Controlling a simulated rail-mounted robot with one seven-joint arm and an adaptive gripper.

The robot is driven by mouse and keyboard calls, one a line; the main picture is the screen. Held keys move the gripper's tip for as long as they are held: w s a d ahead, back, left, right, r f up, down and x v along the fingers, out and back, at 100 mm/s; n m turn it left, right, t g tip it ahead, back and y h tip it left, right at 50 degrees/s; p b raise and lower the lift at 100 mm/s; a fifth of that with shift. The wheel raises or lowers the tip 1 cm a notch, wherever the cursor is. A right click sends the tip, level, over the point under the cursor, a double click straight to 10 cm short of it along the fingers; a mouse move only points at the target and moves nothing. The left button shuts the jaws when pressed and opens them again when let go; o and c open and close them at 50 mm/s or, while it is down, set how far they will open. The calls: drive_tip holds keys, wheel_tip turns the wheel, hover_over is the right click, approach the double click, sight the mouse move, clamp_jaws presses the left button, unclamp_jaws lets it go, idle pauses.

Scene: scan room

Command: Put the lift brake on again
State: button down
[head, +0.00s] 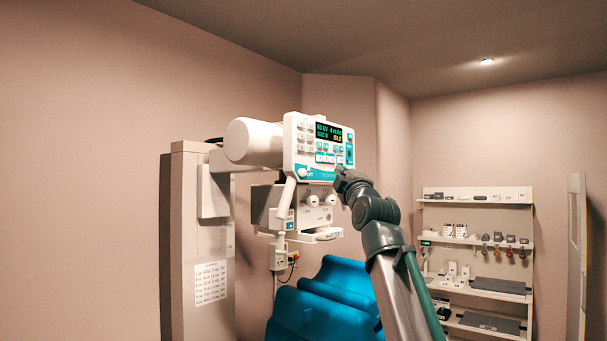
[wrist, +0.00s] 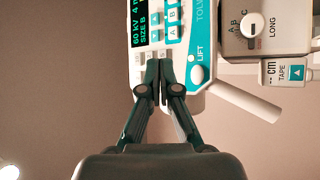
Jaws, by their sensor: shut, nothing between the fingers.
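The white control head (head: 297,132) of the scan machine carries a lit display and rows of buttons. A round white knob (wrist: 197,75) sits beside the word LIFT on a teal patch in the wrist view; it also shows low on the left of the panel in the head view (head: 303,172). My gripper (wrist: 158,70) is shut and empty. Its fingertips are over the panel's edge by small pale buttons, to the left of the LIFT knob in the wrist view; contact cannot be told. In the head view my gripper (head: 343,178) is at the panel's lower right corner.
A white handle (wrist: 246,101) sticks out near the LIFT knob. Below the head hangs a box (head: 312,203) with knobs, one marked LONG. A blue chair (head: 325,300) is underneath. A column (head: 190,245) stands left, shelves (head: 480,195) right.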

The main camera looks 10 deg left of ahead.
sight(303, 173)
drive_tip(key=shift+a, duration=0.1)
drive_tip(key=shift+w+a+p, duration=0.75)
drive_tip(key=shift+a+p, duration=0.3)
drive_tip(key=shift+a, duration=0.2)
drive_tip(key=shift+w+a+p, duration=0.8)
drive_tip(key=shift+a+p, duration=0.2)
drive_tip(key=shift+a, duration=0.2)
drive_tip(key=shift+w+a+p, duration=0.75)
drive_tip(key=shift+a+p, duration=0.3)
drive_tip(key=shift+a, duration=0.2)
drive_tip(key=shift+w+a, duration=0.1)
drive_tip(key=shift+a, duration=0.05)
drive_tip(key=shift+w+a, duration=0.15)
drive_tip(key=shift+a, duration=0.1)
